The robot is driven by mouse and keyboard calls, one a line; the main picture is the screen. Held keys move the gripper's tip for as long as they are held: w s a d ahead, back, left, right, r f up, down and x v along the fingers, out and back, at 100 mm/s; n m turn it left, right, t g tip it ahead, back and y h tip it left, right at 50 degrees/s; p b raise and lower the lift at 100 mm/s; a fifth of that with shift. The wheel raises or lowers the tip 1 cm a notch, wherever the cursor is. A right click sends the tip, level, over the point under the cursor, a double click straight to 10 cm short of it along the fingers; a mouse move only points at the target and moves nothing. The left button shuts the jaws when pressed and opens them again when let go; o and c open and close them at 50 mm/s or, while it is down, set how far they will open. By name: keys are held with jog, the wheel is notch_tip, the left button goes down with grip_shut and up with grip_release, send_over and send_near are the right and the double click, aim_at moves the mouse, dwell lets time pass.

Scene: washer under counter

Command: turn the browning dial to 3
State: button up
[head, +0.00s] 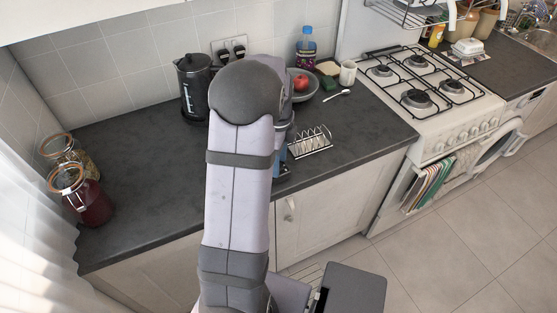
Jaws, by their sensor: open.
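The browning dial does not show; my arm stands across the middle of the head view and covers that part of the counter. A narrow blue sliver (281,157) shows just right of my arm, near the counter's front edge. It may be part of a toaster, but I cannot tell. A wire toast rack (311,142) stands to its right. My gripper is hidden behind my arm, so its place relative to the dial cannot be seen.
On the dark counter (140,150), a black kettle (194,85) stands left of my arm and two jars (84,195) at far left. A bowl with a red fruit (301,83), a bottle (306,50), a mug (347,73) and a spoon (337,95) stand right. A gas hob (420,85) lies beyond.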

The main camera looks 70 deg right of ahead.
jog(key=shift+r, duration=0.1)
jog(key=shift+r+b, duration=1)
jog(key=shift+r, duration=2.6)
jog(key=s+m+t+p, duration=0.1)
jog(key=s+m+p, duration=0.15)
jog(key=s, duration=0.75)
jog(key=w+n+t, duration=0.2)
jog(key=w+t, duration=0.1)
jog(key=w, duration=0.3)
jog(key=shift+f+t, duration=0.3)
jog(key=shift+w+n, duration=0.15)
jog(key=shift+n, duration=0.1)
jog(key=shift+p+x, duration=0.85)
jog(key=shift+x, duration=2.8)
